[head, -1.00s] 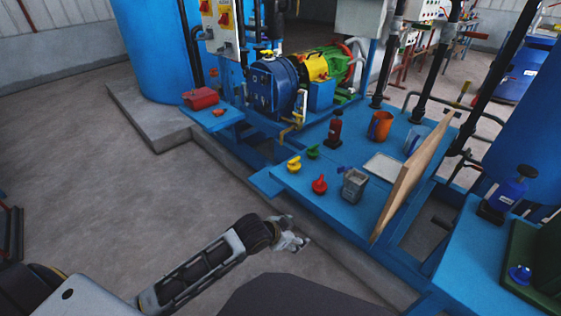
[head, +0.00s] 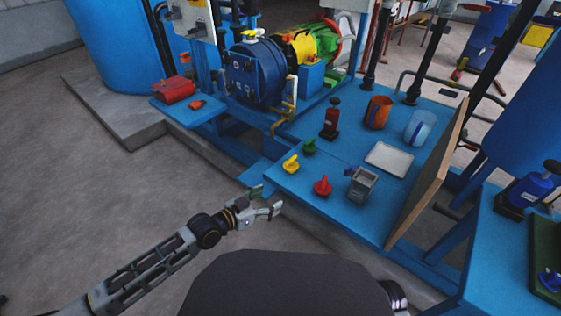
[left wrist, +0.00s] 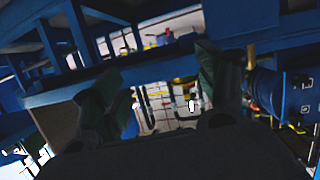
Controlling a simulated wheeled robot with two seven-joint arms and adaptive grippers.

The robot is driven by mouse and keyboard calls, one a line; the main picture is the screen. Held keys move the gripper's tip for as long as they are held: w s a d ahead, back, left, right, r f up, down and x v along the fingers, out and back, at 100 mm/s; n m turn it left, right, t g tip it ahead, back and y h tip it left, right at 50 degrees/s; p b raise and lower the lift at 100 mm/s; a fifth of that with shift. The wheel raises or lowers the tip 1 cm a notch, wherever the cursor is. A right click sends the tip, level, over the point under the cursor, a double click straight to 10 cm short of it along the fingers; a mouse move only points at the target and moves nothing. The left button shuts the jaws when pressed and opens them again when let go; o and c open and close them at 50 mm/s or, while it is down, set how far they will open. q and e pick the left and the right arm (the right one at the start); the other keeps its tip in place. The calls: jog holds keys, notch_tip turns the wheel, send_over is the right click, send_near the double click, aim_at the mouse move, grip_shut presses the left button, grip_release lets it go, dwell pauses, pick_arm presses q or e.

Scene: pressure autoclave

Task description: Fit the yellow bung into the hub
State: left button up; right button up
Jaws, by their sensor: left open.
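The yellow bung (head: 291,164) stands on the blue bench (head: 290,190), near its left front edge, beside a green bung (head: 309,147) and a red bung (head: 323,187). I cannot pick out the hub for certain; a round blue bolted housing (head: 252,72) stands beyond the bench. My left gripper (head: 269,199) is open and empty, just short of the bench edge and apart from the yellow bung. In the left wrist view the open fingers (left wrist: 160,75) have nothing between them; the yellow bung cannot be made out there.
On the bench are a grey container (head: 361,185), a white tray (head: 389,159), an orange cup (head: 377,112), a clear beaker (head: 420,127) and a dark red bottle (head: 331,120). A wooden board (head: 430,182) stands along the right. A red box (head: 174,89) sits at left. Floor at left is clear.

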pick_arm(q)
notch_tip(320, 180, up, 6)
jog(key=w+a+t+h, duration=0.1)
jog(key=w+t, duration=0.1)
jog(key=t, duration=0.1)
jog(key=shift+a+r, duration=0.1)
jog(key=shift+w, duration=0.1)
